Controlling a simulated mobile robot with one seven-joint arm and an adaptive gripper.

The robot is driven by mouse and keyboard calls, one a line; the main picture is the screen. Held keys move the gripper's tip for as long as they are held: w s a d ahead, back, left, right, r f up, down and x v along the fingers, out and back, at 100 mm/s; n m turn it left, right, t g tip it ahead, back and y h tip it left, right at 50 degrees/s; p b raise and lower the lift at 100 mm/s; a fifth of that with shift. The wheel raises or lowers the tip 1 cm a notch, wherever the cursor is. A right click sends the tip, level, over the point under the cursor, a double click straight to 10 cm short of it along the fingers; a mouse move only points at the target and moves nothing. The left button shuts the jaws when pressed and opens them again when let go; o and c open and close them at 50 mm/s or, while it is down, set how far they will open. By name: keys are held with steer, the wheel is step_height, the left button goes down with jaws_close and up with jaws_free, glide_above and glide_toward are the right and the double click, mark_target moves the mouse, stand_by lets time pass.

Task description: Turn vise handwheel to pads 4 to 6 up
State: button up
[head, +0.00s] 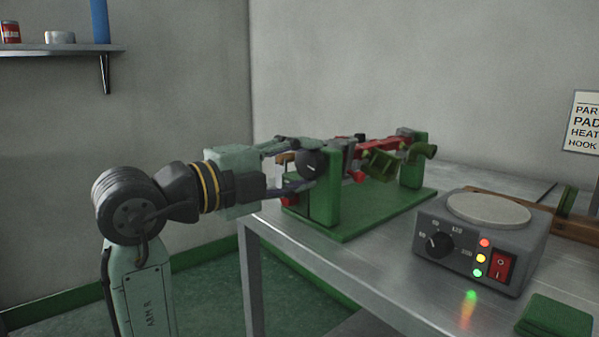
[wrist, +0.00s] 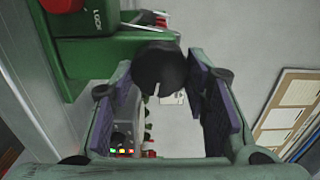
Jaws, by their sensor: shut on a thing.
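The vise handwheel (head: 311,163) is a round black knob with a white mark, on the near-left end of the green vise (head: 322,205). In the wrist view the handwheel (wrist: 158,70) sits between the finger pads, its white mark pointing down. My gripper (head: 309,165) reaches in from the left with one finger above and one below the handwheel, shut on it. The purple pads of my gripper (wrist: 160,76) also show in the wrist view. A red bar (head: 378,147) and a green clustered piece (head: 381,164) lie along the vise. I cannot read pad numbers.
A grey heater box (head: 480,240) with a round plate, dial and lights stands on the steel table (head: 350,260) at right. A green pad (head: 556,317) lies at the front right. A wall shelf (head: 60,48) holds cans at upper left. A sign (head: 583,121) hangs at right.

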steer(key=shift+f+m+b, duration=0.1)
steer(key=shift+m+b, duration=0.95)
steer(key=shift+m, duration=0.95)
steer(key=shift+m+b, duration=0.85)
steer(key=shift+m, duration=1.25)
steer(key=shift+m+b, duration=0.5)
steer(key=shift+m, duration=1.5)
steer(key=shift+m+b, duration=0.35)
steer(key=shift+m, duration=1.65)
steer(key=o, duration=1.1)
steer(key=shift+o, duration=0.2)
